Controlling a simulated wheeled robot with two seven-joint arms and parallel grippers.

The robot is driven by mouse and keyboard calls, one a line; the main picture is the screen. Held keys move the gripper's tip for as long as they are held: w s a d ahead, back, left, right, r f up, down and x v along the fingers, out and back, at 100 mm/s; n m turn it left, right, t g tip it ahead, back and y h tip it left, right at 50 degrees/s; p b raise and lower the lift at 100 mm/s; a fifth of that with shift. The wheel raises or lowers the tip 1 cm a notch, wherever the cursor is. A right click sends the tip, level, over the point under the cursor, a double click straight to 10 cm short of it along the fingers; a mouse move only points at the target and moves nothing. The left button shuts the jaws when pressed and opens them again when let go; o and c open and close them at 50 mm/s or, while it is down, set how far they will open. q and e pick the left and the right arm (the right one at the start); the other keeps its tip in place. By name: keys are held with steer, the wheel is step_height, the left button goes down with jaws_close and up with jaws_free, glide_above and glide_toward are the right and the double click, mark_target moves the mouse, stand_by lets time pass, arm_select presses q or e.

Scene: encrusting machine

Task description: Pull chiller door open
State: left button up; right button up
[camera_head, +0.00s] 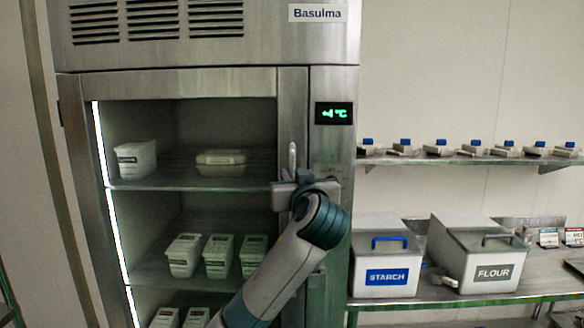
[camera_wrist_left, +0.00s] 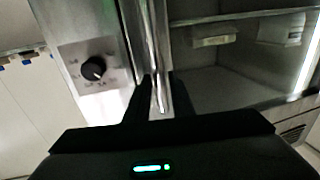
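The steel chiller (camera_head: 333,190) stands in the middle, with its glass-fronted door (camera_head: 180,87) on the left. The door looks shut against the frame. Its upright metal handle (camera_head: 292,155) runs along the door's right side and also shows in the left wrist view (camera_wrist_left: 158,45). My left gripper (camera_head: 292,182) is at the handle. In the left wrist view its dark fingers (camera_wrist_left: 160,95) lie close on both sides of the handle and look shut on it. The gripper hides the handle's middle. My right gripper is not in view.
White tubs (camera_head: 184,255) stand on shelves behind the door. A control knob (camera_wrist_left: 93,68) sits on the panel beside the handle. To the right, a table holds a starch bin (camera_head: 386,277) and a flour bin (camera_head: 491,273), below a wall shelf (camera_head: 470,160).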

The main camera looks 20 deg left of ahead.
arm_select(q)
steer(key=shift+x, duration=0.9)
jaws_close()
steer(key=shift+s+f, duration=0.1)
